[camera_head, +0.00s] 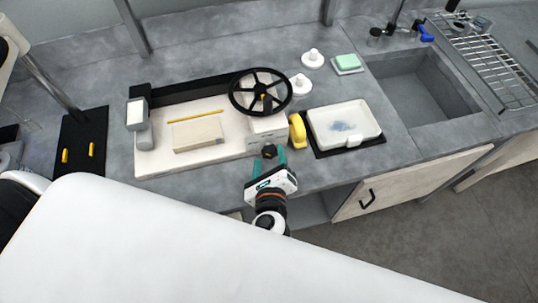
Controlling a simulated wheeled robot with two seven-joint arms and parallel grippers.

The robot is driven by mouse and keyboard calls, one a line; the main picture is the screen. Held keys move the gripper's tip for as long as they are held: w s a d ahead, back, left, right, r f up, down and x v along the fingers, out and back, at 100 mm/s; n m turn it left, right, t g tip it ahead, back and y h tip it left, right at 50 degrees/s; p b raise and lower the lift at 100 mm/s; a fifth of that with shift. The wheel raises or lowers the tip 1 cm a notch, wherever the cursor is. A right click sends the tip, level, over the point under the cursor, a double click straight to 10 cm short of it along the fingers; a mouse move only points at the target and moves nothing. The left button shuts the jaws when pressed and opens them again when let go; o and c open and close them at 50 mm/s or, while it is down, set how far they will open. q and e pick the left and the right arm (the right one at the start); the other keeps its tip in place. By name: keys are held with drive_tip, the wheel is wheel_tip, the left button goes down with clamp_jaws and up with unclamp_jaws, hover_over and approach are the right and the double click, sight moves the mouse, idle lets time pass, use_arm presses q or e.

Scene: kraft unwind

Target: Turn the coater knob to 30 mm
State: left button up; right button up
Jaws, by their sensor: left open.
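The coater (151,163) is a long pale machine on the grey counter, with a large black spoked wheel (233,100) at its right end. A small black knob (269,151) shows on its front, below the wheel. My left gripper (268,160) is at the coater's front right, with teal fingers open around or just before the knob. I cannot tell whether the fingers touch it. The knob's scale is too small to read. My right gripper is not in view.
A white tray (365,113) on a black mat and a yellow object (297,131) stand just right of the coater. White round pieces (313,58) and a green sponge (348,62) lie behind. A sink (425,95) is at the right. A cabinet door (400,183) stands below the counter.

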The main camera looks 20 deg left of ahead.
use_arm(q)
drive_tip(key=b+v, duration=0.1)
drive_tip(key=v, duration=0.9)
drive_tip(key=shift+s+b, duration=0.25)
drive_tip(key=shift+b, duration=0.15)
drive_tip(key=shift+r, duration=0.1)
